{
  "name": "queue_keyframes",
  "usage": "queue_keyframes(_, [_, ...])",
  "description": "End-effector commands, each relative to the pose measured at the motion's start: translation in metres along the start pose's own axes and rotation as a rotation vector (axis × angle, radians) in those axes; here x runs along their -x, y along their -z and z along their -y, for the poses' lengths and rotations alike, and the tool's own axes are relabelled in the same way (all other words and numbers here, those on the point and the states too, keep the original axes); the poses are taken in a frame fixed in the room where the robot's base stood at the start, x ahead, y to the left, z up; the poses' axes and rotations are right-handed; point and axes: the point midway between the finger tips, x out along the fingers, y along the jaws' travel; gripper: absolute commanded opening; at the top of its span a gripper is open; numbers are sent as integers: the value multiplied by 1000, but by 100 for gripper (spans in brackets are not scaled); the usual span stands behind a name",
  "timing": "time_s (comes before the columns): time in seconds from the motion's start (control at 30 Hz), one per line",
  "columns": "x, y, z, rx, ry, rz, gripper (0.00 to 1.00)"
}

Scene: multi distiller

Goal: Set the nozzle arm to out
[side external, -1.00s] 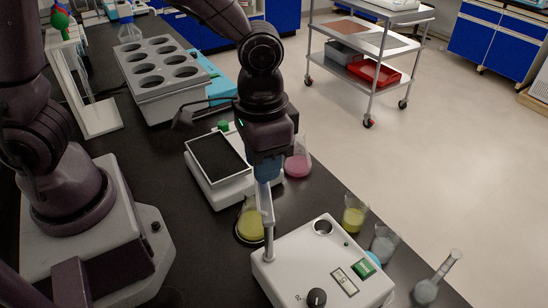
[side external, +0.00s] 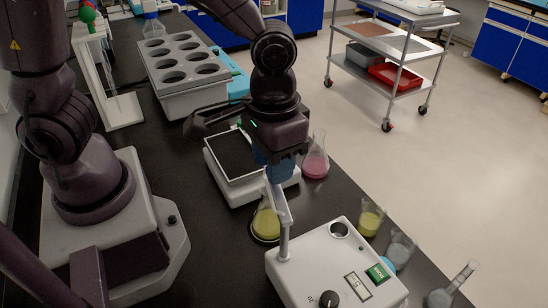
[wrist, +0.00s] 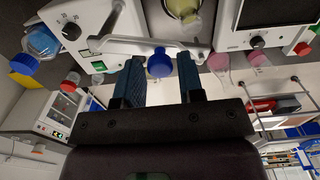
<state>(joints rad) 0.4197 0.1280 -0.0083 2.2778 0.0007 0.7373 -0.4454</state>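The nozzle arm (side external: 280,206) is a slim pale grey bar on a short post at the left corner of a white control box (side external: 318,255). In the wrist view the nozzle arm (wrist: 130,46) lies crosswise at my fingertips. My gripper (side external: 275,180) points down over the bar. In the wrist view my gripper (wrist: 160,65) shows two blue fingers spread apart, with a gap between them. Whether they touch the bar is unclear. A round blue piece (wrist: 159,63) shows in that gap. A flask of yellow liquid (side external: 266,223) stands beside the post.
A white device with a black top (side external: 235,155) stands behind the flask. A pink flask (side external: 316,160) is to its right. A yellow beaker (side external: 371,219) and clear glassware (side external: 400,250) stand right of the control box. A grey rack with holes (side external: 185,70) is further back.

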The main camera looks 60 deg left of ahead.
Motion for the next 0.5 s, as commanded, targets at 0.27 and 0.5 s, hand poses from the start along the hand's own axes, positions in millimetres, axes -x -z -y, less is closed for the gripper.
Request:
queue_keyframes(0.27, [-1,0,0,-2,0,-1,52])
queue_keyframes(0.5, [14,2,-1,-2,-3,-7,52])
